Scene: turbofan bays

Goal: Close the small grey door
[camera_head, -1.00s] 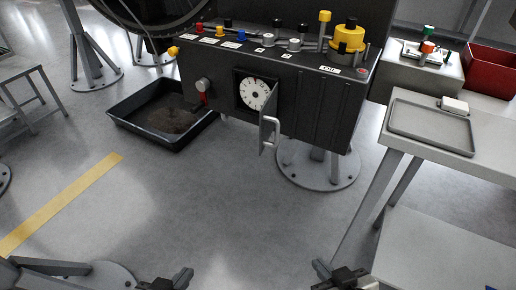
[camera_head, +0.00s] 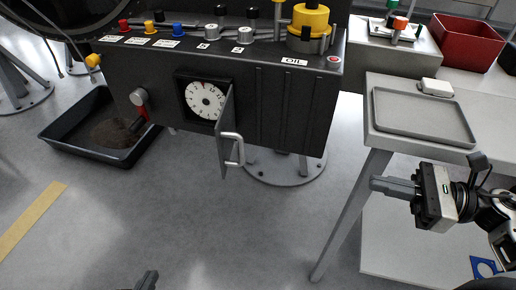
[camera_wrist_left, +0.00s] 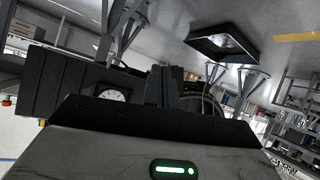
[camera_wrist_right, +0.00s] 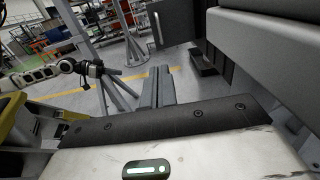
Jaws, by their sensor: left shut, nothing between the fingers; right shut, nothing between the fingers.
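The small grey door (camera_head: 222,135) stands open on the front of the dark cabinet, swung out from the right side of a recess that shows a white dial (camera_head: 204,100). Its pale bar handle (camera_head: 234,150) faces right. My right gripper (camera_head: 374,184) is shut and empty, right of the door and apart from it, pointing left beside the bench. In the right wrist view its fingers (camera_wrist_right: 158,76) point towards a grey panel with a handle, apparently the door (camera_wrist_right: 178,30). My left gripper (camera_head: 150,276) barely shows at the bottom edge; its shut fingers (camera_wrist_left: 161,76) show in the left wrist view.
A bench (camera_head: 378,130) with a grey tray (camera_head: 425,117) stands at the right, close to my right gripper. A black floor tray (camera_head: 60,140) lies at the left. A red knob and grey cylinder sit left of the dial. The floor before the door is clear.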

